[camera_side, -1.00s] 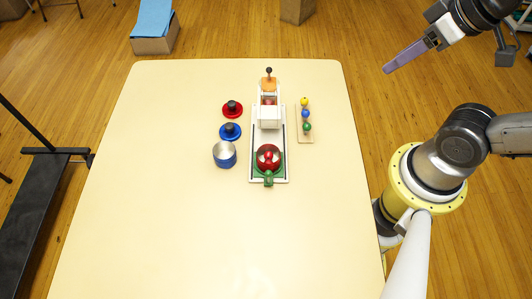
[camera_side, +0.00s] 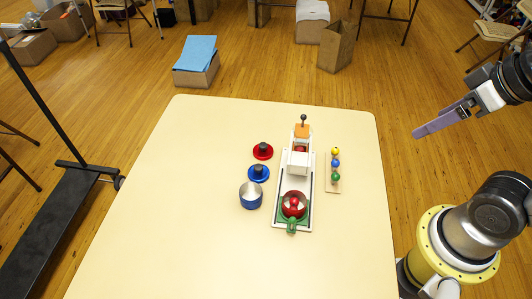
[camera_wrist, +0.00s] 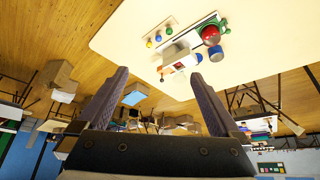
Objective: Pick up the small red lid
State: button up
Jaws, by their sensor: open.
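The small red lid (camera_side: 263,151) is a flat red disc with a black knob. It lies on the cream table (camera_side: 180,240) in the side view, just behind a similar blue lid (camera_side: 258,174). A blue metal pot (camera_side: 251,196) stands in front of the two lids. My gripper (camera_side: 418,132) is off the table's right edge, raised, well away from the red lid, with nothing in it. In the wrist view its two purple fingers (camera_wrist: 162,77) are spread apart. The lids are too small there to tell clearly.
A board with yellow, blue and green balls (camera_side: 336,163) lies further right. The table's left and front are clear. A black stand (camera_side: 50,220) is left of the table.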

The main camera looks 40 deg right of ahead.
jog(key=w+r+m, duration=0.4)
jog(key=r+m, duration=0.2)
jog(key=m, duration=0.1)
jog(key=m+g, duration=0.6)
jog(key=m, duration=0.5)
send_over(263, 145)
jog(key=f, duration=3.2)
jog(key=shift+w+a+f, duration=0.1)
jog(key=shift+w, duration=0.1)
jog(key=shift+s+f, duration=0.15)
jog(key=shift+f, duration=2.7)
